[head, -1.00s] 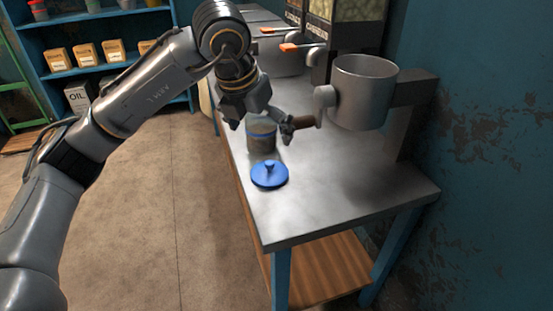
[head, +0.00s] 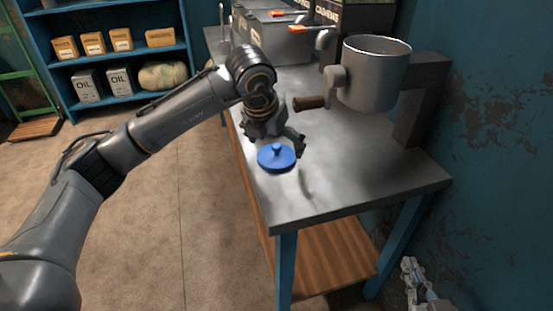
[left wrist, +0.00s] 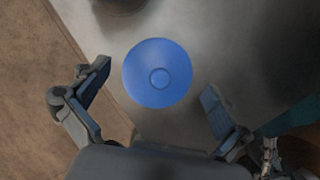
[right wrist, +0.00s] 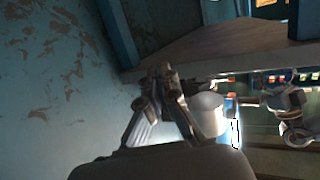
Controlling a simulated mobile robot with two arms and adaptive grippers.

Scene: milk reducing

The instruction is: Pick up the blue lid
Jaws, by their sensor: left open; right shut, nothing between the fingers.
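The blue lid (head: 277,157) with a round knob lies on the metal table near its left front corner. In the left wrist view the lid (left wrist: 158,72) lies between the spread fingers as seen from above, with visible space on both sides. My left gripper (head: 282,138) is open and empty, just above and behind the lid in the head view; I cannot tell the exact height. My right gripper (head: 409,270) is shut and empty, low at the right beyond the table; its fingers also show in the right wrist view (right wrist: 160,72).
The metal table (head: 345,185) has free room right of the lid. A grey metal pot (head: 375,75) and a brown handle (head: 309,102) stand behind. Grey containers (head: 275,42) line the back. A worn blue wall (head: 500,120) bounds the right side.

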